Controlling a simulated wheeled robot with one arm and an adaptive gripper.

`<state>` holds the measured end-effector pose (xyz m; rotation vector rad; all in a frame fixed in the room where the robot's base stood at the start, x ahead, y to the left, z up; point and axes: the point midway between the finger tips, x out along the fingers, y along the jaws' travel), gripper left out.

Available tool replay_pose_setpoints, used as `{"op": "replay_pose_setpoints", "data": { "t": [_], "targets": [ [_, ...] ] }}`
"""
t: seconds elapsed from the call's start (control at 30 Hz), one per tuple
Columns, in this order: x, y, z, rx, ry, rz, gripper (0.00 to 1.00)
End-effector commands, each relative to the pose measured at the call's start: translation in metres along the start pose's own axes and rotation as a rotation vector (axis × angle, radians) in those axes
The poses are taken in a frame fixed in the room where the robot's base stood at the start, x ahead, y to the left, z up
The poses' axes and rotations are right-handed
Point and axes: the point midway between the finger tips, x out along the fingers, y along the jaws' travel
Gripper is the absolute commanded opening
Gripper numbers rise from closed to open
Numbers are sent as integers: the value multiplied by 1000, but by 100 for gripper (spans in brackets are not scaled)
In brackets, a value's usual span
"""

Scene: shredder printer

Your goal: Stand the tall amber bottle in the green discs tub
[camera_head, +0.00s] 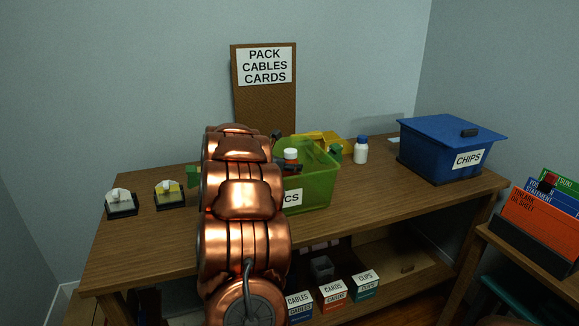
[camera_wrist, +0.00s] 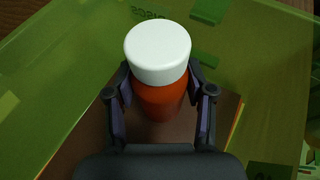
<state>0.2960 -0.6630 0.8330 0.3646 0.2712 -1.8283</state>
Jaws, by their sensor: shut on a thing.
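The amber bottle with a white cap (camera_wrist: 158,100) is upright between the fingers of my gripper (camera_wrist: 160,100), which is shut on it. In the head view the bottle's white cap and orange neck (camera_head: 291,158) show at the green tub (camera_head: 318,182), inside its rim outline. The tub's walls surround the bottle in the wrist view (camera_wrist: 45,65). The tub's label ends in "CS"; the rest is hidden by my copper arm. Whether the bottle's base touches the tub floor is hidden. In the head view my gripper is mostly hidden behind the arm.
A white bottle with a blue cap (camera_head: 361,150) stands right of the tub, near a yellow item (camera_head: 322,136) behind it. A blue CHIPS box (camera_head: 440,155) is at the table's right. Two small devices (camera_head: 121,202) (camera_head: 169,194) stand at the left. A cork sign board (camera_head: 264,112) stands behind.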

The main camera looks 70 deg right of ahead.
Motion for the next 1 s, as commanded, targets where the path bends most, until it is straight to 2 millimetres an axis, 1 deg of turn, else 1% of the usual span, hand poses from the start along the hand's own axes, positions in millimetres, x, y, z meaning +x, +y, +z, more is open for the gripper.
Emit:
{"op": "replay_pose_setpoints", "data": {
  "t": [0.6, 0.7, 0.73, 0.93, 0.97, 1.0],
  "targets": [
    [3, 0, -9, 1, 0, 1, 14],
    [3, 0, -8, 1, 0, 0, 14],
    [3, 0, -8, 1, 0, 0, 56],
    [3, 0, -8, 1, 0, 0, 76],
    [3, 0, -8, 1, 0, 0, 79],
    [3, 0, -8, 1, 0, 0, 79]
  ]
}}
